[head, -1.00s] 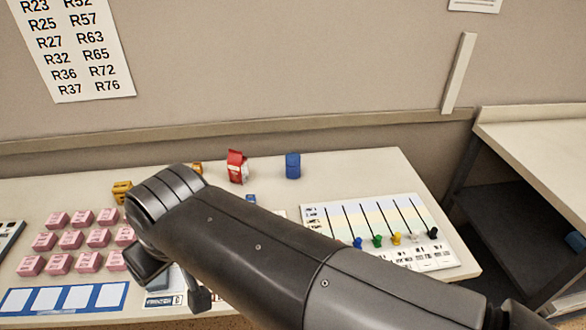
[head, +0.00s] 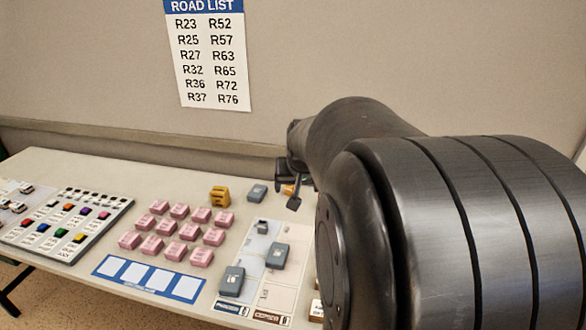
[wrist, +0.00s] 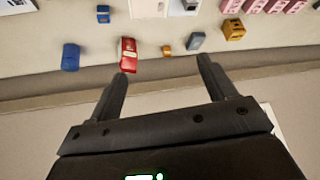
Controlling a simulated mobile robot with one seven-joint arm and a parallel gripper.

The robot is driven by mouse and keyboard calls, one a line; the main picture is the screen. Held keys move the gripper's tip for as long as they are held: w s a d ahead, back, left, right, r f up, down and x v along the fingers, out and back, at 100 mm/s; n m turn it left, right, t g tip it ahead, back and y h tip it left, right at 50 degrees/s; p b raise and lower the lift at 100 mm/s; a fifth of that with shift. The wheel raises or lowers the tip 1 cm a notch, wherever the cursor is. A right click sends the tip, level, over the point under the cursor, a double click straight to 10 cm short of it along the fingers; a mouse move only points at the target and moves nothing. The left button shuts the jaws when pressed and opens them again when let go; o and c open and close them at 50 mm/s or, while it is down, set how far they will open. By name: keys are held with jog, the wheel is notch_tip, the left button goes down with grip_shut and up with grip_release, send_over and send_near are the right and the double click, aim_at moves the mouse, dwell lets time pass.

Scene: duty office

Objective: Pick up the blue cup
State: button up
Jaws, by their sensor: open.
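The blue cup (wrist: 70,57) stands on the table in the left part of the wrist view. In the head view it is not visible, with my arm covering that side of the table. My gripper (wrist: 162,68) is open and empty, its two fingers apart. The cup is outside the fingers, to the left of the left finger and not touching it. In the head view only a small part of my gripper shows at the left end of my arm.
A red carton (wrist: 128,55) stands beside the cup, near the left fingertip. A small orange object (wrist: 167,50), a grey-blue block (wrist: 195,41) and a yellow block (wrist: 233,29) are farther right. Several pink blocks (head: 180,211) lie mid-table. A wall (head: 350,60) rises behind.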

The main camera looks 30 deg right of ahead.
jog(key=d+f+m+h, duration=0.1)
jog(key=d+f+m, duration=0.1)
jog(key=d+f, duration=0.5)
jog(key=d+f+m+g+h, duration=0.1)
jog(key=d+f, duration=0.6)
jog(key=d, duration=0.9)
jog(key=d+f+m+g+h, duration=0.1)
jog(key=d+f+m, duration=0.1)
jog(key=d+f, duration=0.5)
jog(key=shift+w+d+f+m, duration=0.1)
jog(key=shift+w+d+m, duration=0.05)
jog(key=shift+d, duration=1.25)
jog(key=shift+w+d+f+m, duration=0.1)
jog(key=shift+d+m, duration=0.05)
jog(key=shift+d, duration=1.25)
jog(key=shift+d+x, duration=0.2)
jog(key=shift+x, duration=2.35)
jog(key=shift+s, duration=0.1)
jog(key=c, duration=1.1)
